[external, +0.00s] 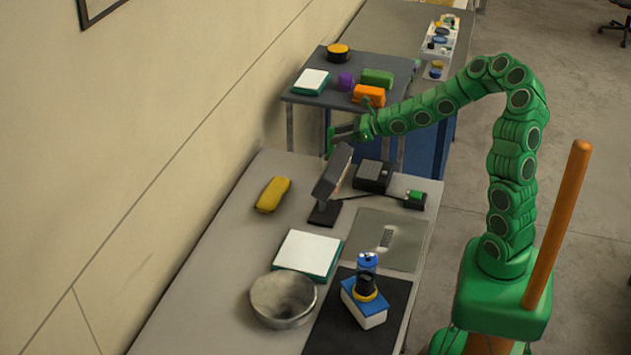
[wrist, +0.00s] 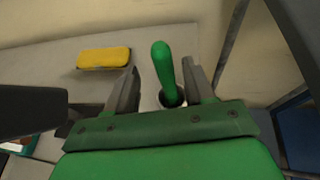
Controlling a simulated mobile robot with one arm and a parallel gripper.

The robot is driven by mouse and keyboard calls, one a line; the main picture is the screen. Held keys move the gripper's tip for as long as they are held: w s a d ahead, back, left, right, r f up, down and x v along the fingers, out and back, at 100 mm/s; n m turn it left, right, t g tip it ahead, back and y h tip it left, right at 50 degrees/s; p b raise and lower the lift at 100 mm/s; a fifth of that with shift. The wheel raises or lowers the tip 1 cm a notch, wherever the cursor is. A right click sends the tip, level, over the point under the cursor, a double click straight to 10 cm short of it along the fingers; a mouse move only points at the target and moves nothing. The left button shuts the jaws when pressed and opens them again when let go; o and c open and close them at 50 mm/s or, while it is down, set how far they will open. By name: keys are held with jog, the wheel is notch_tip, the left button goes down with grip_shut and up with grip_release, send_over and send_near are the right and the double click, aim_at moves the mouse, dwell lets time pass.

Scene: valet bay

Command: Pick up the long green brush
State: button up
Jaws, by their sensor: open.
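The long green brush (wrist: 164,68) shows in the wrist view as a rounded green handle. It stands up from a small round opening with a pale rim (wrist: 172,97), and its lower end is hidden. In the external view a green upright piece, apparently the brush (external: 330,141), shows at the fingertips. My gripper (external: 344,133) is open over the far end of the near table. In the wrist view its two dark fingers (wrist: 163,75) lie on either side of the handle, with visible gaps. I cannot tell how deep the handle sits between them.
A dark tilted panel on a stand (external: 333,171) is close below my gripper. A yellow case (external: 272,194) lies on the grey table (external: 215,245). A blue-grey table (external: 310,97) with coloured items stands behind. A metal bowl (external: 283,300) is near the front.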

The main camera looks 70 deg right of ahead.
jog(key=shift+w+f, duration=0.15)
jog(key=shift+w, duration=0.55)
jog(key=shift+w+f, duration=0.15)
jog(key=shift+w, duration=0.55)
jog(key=shift+x, duration=1.15)
grip_shut()
